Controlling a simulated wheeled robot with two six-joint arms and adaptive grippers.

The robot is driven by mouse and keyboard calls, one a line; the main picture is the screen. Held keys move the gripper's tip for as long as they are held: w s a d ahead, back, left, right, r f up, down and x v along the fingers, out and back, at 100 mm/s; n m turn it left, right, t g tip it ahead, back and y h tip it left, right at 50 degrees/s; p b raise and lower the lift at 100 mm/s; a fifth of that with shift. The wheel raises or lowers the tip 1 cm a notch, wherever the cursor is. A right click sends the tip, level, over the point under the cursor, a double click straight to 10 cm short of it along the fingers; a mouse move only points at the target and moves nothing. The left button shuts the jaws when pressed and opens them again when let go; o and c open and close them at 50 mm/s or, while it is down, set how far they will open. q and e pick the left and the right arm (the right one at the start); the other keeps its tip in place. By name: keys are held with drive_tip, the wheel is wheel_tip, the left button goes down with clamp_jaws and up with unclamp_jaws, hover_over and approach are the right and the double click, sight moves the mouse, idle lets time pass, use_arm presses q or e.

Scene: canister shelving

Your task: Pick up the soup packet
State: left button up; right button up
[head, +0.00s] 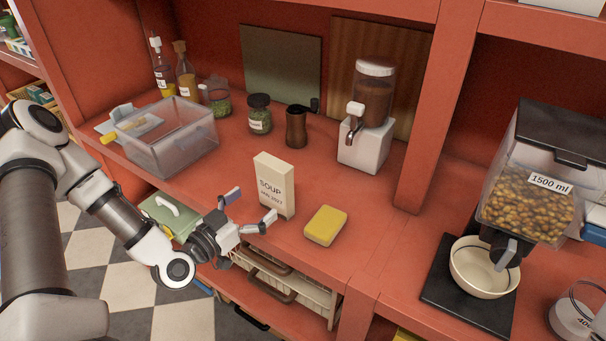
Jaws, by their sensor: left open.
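The soup packet (274,186) is a cream, upright box lettered "SOUP". It stands on the red shelf near the front edge, in the middle of the head view. My left gripper (247,209) is open, with its two fingers pointing toward the packet from the front left. One fingertip is at the packet's lower front and the other is to its left. I cannot tell whether either touches it. Nothing is between the fingers. My right gripper is not in view.
A yellow sponge (325,225) lies just right of the packet. A clear bin (172,140) stands left, with jars and a grinder (296,127) behind. A drink dispenser (367,115) stands at the back. A nut dispenser (530,185) and bowl (484,267) are at the right.

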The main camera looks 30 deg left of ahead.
sight(270, 187)
use_arm(q)
drive_tip(key=shift+w+r+b, duration=0.2)
drive_tip(key=shift+w+b, duration=0.1)
drive_tip(key=shift+w, duration=0.55)
drive_tip(key=w, duration=0.3)
drive_tip(key=w+d, duration=0.1)
drive_tip(key=w, duration=0.1)
drive_tip(key=shift+w+d+r+p, duration=0.1)
drive_tip(key=shift+w+r+p, duration=0.1)
drive_tip(key=shift+r+p, duration=0.1)
drive_tip(key=c, duration=0.8)
